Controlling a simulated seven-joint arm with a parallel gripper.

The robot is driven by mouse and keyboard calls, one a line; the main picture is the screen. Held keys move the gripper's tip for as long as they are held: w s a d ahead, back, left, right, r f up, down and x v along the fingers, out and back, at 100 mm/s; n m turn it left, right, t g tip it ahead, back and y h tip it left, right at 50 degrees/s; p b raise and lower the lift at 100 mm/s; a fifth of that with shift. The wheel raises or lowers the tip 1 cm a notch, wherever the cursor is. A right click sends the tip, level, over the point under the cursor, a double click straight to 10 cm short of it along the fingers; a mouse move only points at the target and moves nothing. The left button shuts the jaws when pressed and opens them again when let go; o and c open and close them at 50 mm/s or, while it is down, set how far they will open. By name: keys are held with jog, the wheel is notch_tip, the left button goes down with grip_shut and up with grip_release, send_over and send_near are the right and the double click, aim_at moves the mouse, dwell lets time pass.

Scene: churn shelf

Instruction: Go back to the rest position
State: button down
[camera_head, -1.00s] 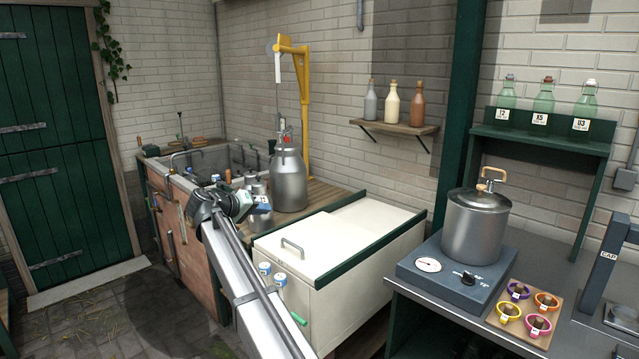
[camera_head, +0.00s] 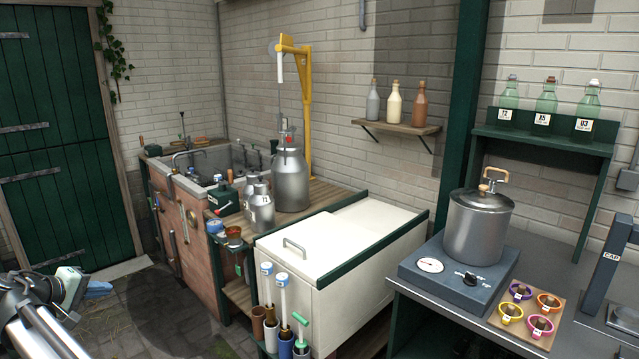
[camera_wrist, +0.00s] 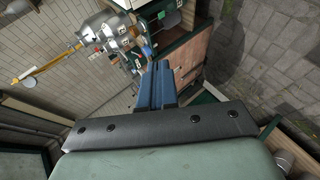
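My gripper (camera_head: 100,290) is at the lower left of the head view, over the stone floor and in front of the green door. Its blue fingers (camera_wrist: 157,85) lie side by side in the wrist view with no clear gap, and nothing shows between them. My gripper is clear of the sink bench, the white chest and the counter.
A large metal churn (camera_head: 291,182) and a smaller can (camera_head: 261,212) stand on the wooden bench beside the sink. The white chest (camera_head: 345,240) has brushes in holders at its front. A pot (camera_head: 478,228) stands on the right counter. The floor (camera_head: 150,312) near my gripper is clear.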

jog(key=s+f+n+g, duration=0.1)
jog(key=s+f, duration=0.2)
jog(key=f, duration=0.6)
jog(key=w+d+f+g+h, duration=0.1)
jog(key=w+d+f+g, duration=0.3)
jog(key=d+f, duration=1.25)
jog(key=s+d+f+m+g+h, duration=0.1)
jog(key=d+f+m+g, duration=0.1)
jog(key=d+f, duration=1)
jog(key=d+f+m+g, duration=0.2)
jog(key=d+f, duration=0.7)
jog(key=d, duration=0.5)
jog(key=s+d+f+m+g+y, duration=0.1)
jog(key=s+d+f+m+g, duration=0.15)
jog(key=s+d+f, duration=0.4)
jog(key=s+d+f+m+g, duration=0.1)
jog(key=s+d+f+g, duration=0.25)
jog(key=s+d, duration=0.6)
jog(key=s+d+f+m+g+y, duration=0.1)
jog(key=s+d+f+m+y, duration=0.1)
jog(key=s+d, duration=0.3)
jog(key=s+d+f+m+g+y, duration=0.1)
jog(key=s+d, duration=0.4)
jog(key=s, duration=0.8)
notch_tip(320, 180, down, 2)
jog(key=shift+s+d+f+m+g+y, duration=0.1)
jog(key=shift+s+d+m+g+y, duration=0.15)
jog(key=shift+m+y, duration=0.75)
